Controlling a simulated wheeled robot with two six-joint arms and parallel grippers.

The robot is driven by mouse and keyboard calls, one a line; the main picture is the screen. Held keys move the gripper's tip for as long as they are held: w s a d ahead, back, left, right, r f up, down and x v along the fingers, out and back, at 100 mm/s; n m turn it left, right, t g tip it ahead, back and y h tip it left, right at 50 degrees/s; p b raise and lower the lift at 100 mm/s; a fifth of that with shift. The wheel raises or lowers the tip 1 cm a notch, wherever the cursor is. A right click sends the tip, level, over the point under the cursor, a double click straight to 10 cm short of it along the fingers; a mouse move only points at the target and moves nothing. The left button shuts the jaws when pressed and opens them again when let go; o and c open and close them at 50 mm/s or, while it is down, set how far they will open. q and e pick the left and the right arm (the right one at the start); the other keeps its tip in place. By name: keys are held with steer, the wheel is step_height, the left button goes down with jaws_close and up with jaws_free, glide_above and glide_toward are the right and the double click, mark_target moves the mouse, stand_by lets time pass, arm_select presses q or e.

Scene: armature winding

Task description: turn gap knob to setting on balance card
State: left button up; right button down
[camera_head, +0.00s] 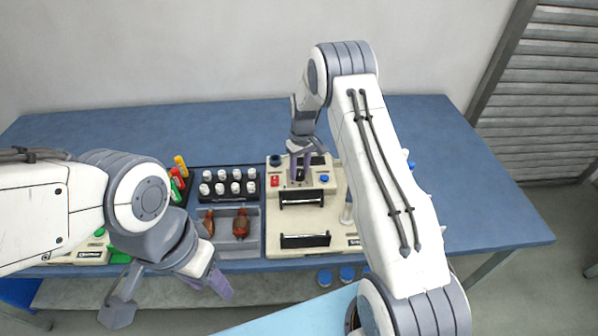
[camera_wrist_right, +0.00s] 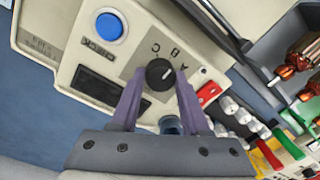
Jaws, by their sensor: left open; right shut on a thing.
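The gap knob (camera_wrist_right: 160,74) is a round black dial with a white pointer line, set in a grey plate lettered A, B and C on a cream machine (camera_head: 275,228). Its line points up and right in the right wrist view, towards the A and B side; I cannot tell exactly which letter. My right gripper (camera_head: 300,174) reaches down onto the machine's upper panel. Its purple fingers (camera_wrist_right: 158,88) are shut on the knob from both sides. My left gripper (camera_head: 170,298) is open and empty, in front of the table's front edge. I cannot make out a balance card.
A blue button (camera_wrist_right: 110,27) marked CHECK and a dark display (camera_wrist_right: 97,87) are near the knob. A red switch (camera_wrist_right: 209,93) sits on its other side. Left of the machine are a rack of white-capped bottles (camera_head: 228,183) and a grey tray (camera_head: 222,246) with copper-brown armatures.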

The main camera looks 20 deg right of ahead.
mark_target(301, 171)
steer(key=shift+w+r+n, duration=0.1)
steer(key=shift+w+n, duration=0.05)
steer(key=shift+n, duration=0.15)
steer(key=shift+c, duration=1.9)
jaws_free()
step_height(301, 171, up, 10)
steer(key=b, duration=0.2)
steer(key=shift+d+r, duration=0.2)
steer(key=shift+d, duration=0.05)
